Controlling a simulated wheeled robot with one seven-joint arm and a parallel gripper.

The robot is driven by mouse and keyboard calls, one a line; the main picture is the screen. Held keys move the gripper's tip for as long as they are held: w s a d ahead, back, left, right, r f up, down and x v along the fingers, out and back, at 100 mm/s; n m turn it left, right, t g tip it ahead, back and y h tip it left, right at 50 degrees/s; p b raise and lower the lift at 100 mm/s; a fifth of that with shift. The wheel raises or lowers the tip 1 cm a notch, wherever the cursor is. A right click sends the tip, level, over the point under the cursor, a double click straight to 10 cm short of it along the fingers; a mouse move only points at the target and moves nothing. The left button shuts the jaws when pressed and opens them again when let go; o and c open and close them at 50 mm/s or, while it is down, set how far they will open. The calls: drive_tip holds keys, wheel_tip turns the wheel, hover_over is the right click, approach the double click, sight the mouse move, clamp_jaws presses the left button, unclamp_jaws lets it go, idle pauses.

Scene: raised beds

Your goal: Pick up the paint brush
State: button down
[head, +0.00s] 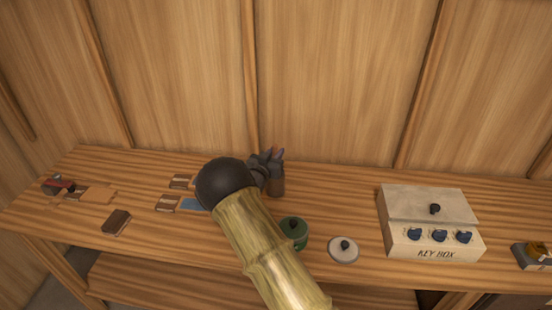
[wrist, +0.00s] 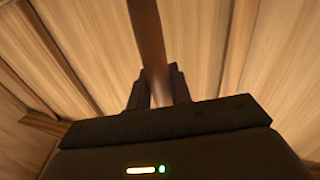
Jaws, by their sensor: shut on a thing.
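My gripper (head: 266,168) is at the back middle of the workbench, partly hidden behind my own arm in the head view. In the wrist view my gripper (wrist: 158,88) is shut on a long, smooth brown shaft, which I take to be the paint brush (wrist: 149,40). The shaft runs up out of the picture, so its far end is hidden. In the head view a small brownish upright shape (head: 278,186) shows beside the gripper, too small to identify surely.
A green pot (head: 293,232) and a pale round lid (head: 343,249) stand right of my arm. A key box (head: 432,238) is farther right. Brown blocks (head: 116,222) and a red-and-dark object (head: 59,185) lie left. A plank wall rises behind the bench (head: 350,185).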

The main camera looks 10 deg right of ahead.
wheel_tip(320, 180, up, 8)
drive_tip(key=shift+f+b, duration=0.25)
drive_tip(key=shift+b, duration=0.25)
drive_tip(key=shift+r, duration=0.25)
idle(0.5)
